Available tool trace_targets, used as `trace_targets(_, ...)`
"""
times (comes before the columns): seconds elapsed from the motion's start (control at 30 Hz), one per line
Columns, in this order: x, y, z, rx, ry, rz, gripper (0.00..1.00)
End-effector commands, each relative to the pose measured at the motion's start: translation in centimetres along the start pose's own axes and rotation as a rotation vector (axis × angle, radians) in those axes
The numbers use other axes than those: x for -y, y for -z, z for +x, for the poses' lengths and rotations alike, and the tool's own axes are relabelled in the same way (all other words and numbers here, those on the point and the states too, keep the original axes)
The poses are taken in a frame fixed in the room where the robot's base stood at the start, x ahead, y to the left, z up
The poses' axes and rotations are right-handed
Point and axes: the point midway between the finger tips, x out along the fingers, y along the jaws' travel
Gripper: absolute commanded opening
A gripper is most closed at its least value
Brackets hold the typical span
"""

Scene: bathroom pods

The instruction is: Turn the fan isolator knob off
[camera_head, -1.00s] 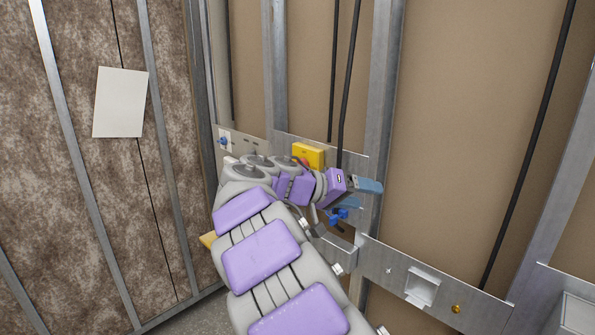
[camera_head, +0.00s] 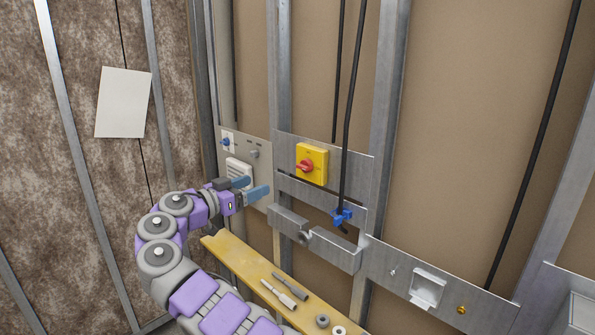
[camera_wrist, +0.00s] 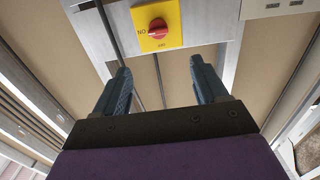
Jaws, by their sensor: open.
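The fan isolator is a yellow square box (camera_head: 319,164) with a red knob (camera_head: 306,166), fixed to a metal plate on the stud wall. In the wrist view the yellow box (camera_wrist: 157,26) and its red knob (camera_wrist: 157,29) show at the top centre, beyond the fingertips. Lettering like "NO" stands at the knob's left there. My gripper (camera_head: 252,187) is open and empty, left of and below the isolator in the head view, apart from it. In the wrist view its two blue fingers (camera_wrist: 160,72) stand wide apart with a gap between them.
A white vented box (camera_head: 239,172) and small blue valve (camera_head: 225,142) are on the left plate. A blue clip (camera_head: 342,216) holds a black cable right of the isolator. A metal bracket (camera_head: 320,243) juts out below.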

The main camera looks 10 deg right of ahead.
Motion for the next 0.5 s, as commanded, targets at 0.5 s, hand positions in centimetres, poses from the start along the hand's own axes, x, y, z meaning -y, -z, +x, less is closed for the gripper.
trace_targets(0.5, -0.1, 0.0, 8.1, 0.001, -0.001, 0.007, 0.72)
